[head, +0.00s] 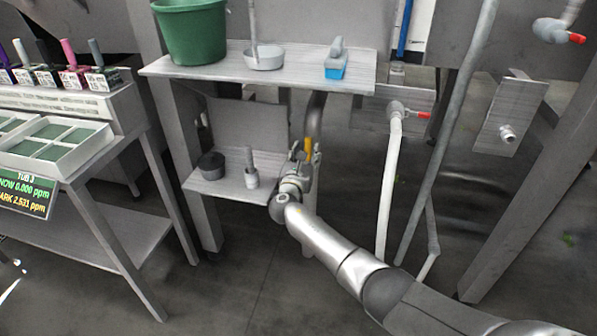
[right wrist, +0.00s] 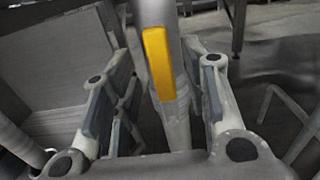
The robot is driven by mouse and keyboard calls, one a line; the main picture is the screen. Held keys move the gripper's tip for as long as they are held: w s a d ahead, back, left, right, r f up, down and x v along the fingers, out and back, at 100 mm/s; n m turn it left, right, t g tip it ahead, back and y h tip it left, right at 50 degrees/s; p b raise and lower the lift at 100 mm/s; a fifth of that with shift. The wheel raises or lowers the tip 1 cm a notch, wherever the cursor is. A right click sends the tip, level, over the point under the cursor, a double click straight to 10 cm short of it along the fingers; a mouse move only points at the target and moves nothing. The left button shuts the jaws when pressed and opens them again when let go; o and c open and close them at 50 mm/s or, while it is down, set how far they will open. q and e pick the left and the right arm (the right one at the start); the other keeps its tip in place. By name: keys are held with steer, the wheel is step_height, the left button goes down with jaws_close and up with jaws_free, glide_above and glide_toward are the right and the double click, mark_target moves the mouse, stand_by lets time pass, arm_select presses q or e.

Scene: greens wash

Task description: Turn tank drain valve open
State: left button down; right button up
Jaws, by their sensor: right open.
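The drain valve's yellow lever (head: 308,146) is on a grey vertical pipe (head: 318,108) below the upper shelf. In the right wrist view the yellow lever (right wrist: 158,63) stands close to upright along the pipe (right wrist: 176,125). My right gripper (head: 303,160) is at the lever, its arm coming from the lower right. In the right wrist view my right gripper (right wrist: 160,85) is open, with one finger on each side of the lever and pipe. I see a gap on both sides, and the gripper holds nothing. My left gripper is not in view.
The upper shelf (head: 215,68) holds a green bucket (head: 192,32), a grey pan (head: 264,59) and a blue-based tool (head: 336,62). A lower shelf (head: 215,184) is just left of the gripper. A white hose (head: 389,180) and red-handled valve (head: 418,114) are to the right.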

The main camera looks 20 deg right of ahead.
steer(key=v, duration=0.9)
stand_by(0.3)
steer(key=s+d+f+m+g+y, duration=0.1)
steer(key=s+f+m+g+y, duration=0.2)
steer(key=s+f+m+g, duration=0.75)
steer(key=s+f+m+t+y, duration=0.25)
steer(key=s+f+m, duration=0.25)
steer(key=s+f, duration=1.3)
steer(key=s+a+f+m+g+y, duration=0.1)
steer(key=s+f+m+g+y, duration=0.1)
steer(key=s+f+m, duration=0.5)
steer(key=s+f+m+g+y, duration=0.25)
steer(key=s+f+m, duration=0.25)
steer(key=s, duration=0.4)
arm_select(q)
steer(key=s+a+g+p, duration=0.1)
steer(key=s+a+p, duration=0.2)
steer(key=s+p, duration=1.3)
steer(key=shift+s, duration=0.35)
arm_select(e)
steer(key=s+d+g, duration=0.1)
steer(key=s+d, duration=0.1)
steer(key=s, duration=1.5)
steer(key=shift+d+g, duration=0.25)
steer(key=shift+g, duration=0.1)
